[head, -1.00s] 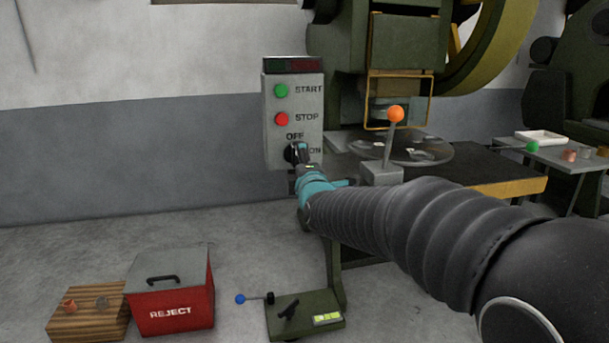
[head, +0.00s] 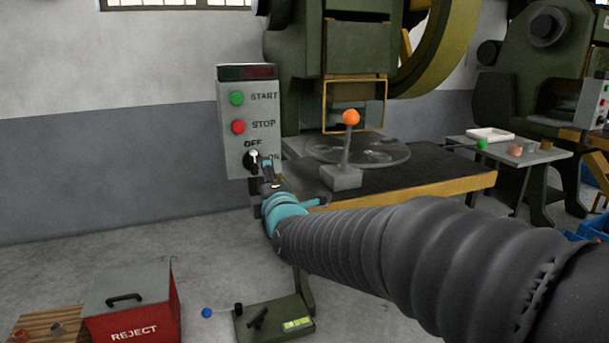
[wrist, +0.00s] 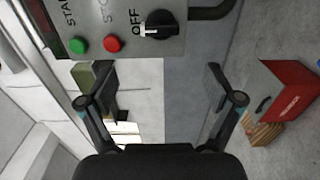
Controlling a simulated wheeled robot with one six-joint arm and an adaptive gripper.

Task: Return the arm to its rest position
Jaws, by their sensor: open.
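My gripper (wrist: 161,95) is open and empty in the wrist view, its two fingers spread wide apart. In the head view my gripper (head: 268,175) is at the end of my outstretched arm, in front of the lower part of the grey control box (head: 230,110). The box's black rotary switch (wrist: 162,24) with a white mark lies beyond the fingertips in the wrist view, apart from them. In the head view the switch (head: 251,160) shows just left of my gripper, between the OFF and ON labels. The ON label is partly covered.
A green press with a round plate (head: 358,150) and an orange-knobbed lever (head: 350,118) stands right of the box. A red reject bin (head: 130,305) and a green pedal unit (head: 275,318) are on the floor. A small table (head: 510,150) is at the right.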

